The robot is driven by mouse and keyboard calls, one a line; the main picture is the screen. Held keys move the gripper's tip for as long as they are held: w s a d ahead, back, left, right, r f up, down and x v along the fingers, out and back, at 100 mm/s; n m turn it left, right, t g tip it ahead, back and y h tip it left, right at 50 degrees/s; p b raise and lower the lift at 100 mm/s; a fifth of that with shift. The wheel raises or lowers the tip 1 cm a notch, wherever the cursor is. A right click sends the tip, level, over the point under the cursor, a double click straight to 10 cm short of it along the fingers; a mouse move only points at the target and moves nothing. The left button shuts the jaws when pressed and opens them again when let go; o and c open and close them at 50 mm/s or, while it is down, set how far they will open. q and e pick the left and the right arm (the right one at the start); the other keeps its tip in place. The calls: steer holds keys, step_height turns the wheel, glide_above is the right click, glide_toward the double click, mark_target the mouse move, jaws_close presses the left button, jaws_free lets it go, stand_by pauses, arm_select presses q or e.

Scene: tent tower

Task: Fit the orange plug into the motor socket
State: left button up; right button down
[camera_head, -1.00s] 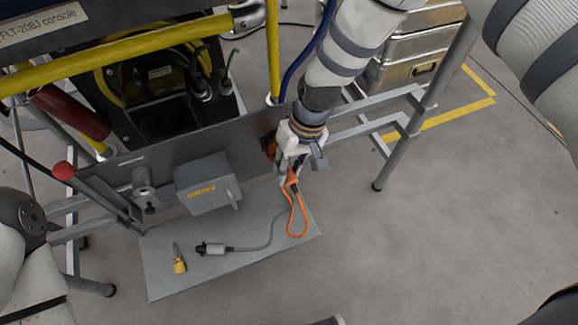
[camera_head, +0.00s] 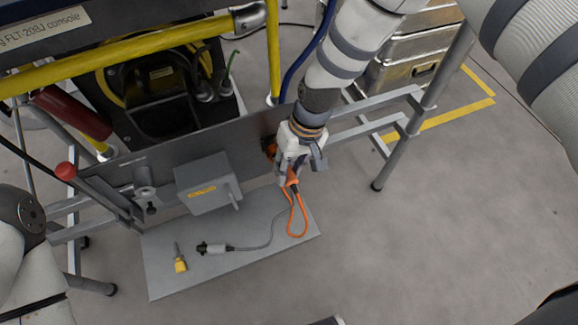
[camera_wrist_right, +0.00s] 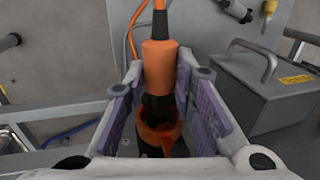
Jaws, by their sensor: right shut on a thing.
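My right gripper (camera_head: 288,174) is shut on the orange plug (camera_head: 291,179), in front of the grey panel. In the right wrist view the plug (camera_wrist_right: 160,65) lies between the purple-padded fingers, its black tip pointing at the orange-rimmed motor socket (camera_wrist_right: 176,138). The tip overlaps the socket's rim; I cannot tell whether it has entered. In the head view part of the socket (camera_head: 270,149) shows left of the gripper. The plug's orange cable (camera_head: 305,222) loops down to the grey plate. My left gripper is not in view.
A grey box (camera_head: 207,185) with a yellow label juts from the panel, left of my right gripper. On the grey plate (camera_head: 165,285) lie a black-and-grey connector (camera_head: 215,249) and a yellow-ended piece (camera_head: 180,265). A red-knobbed lever (camera_head: 66,171) stands left. Floor at right is clear.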

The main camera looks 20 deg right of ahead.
steer(key=shift+w, duration=0.6)
stand_by(0.3)
steer(key=shift+w+b, duration=0.3)
steer(key=shift+b, duration=0.1)
steer(key=shift+w, duration=0.55)
steer(key=c, duration=1.3)
jaws_free()
steer(key=shift+a, duration=0.1)
